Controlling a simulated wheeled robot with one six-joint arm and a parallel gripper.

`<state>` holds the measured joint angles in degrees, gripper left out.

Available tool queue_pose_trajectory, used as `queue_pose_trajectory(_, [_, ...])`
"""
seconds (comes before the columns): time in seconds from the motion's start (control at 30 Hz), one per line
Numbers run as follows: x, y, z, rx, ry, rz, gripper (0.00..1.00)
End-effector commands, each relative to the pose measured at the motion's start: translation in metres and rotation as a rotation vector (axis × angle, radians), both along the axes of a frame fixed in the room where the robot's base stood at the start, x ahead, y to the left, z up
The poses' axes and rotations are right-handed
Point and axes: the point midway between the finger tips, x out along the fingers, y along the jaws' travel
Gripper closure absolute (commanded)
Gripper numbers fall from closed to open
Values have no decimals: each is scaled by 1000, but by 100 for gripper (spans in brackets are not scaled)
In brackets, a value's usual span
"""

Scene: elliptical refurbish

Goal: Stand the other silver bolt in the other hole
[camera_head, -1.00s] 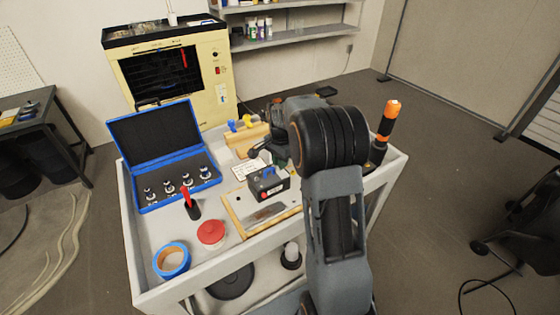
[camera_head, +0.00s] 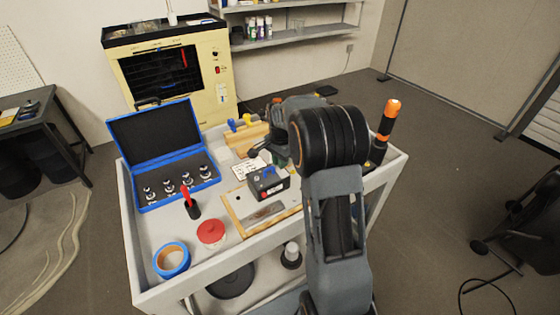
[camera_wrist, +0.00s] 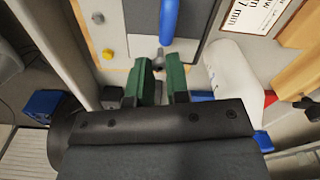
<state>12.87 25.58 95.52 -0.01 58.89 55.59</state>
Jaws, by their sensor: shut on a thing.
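My gripper (camera_wrist: 162,72) shows green fingers in the wrist view, held close together. A small grey metal piece, which looks like the silver bolt (camera_wrist: 159,60), shows between the fingertips; most of it is hidden. In the head view my arm hides most of the gripper, above the back of the cart.
An open blue case (camera_head: 142,208) with several silver pieces lies at the left of the cart. A red-handled tool (camera_head: 190,203), red round tin (camera_head: 211,232) and blue tape roll (camera_head: 172,260) are near the front. An orange-and-black tool (camera_head: 388,120) stands at the right.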

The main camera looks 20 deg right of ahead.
Motion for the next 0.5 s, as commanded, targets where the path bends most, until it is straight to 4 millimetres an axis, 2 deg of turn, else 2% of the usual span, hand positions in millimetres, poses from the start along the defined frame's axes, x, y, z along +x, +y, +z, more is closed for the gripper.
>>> queue_pose_trajectory(0.5, [0, 0, -8, 1, 1, 0, 100])
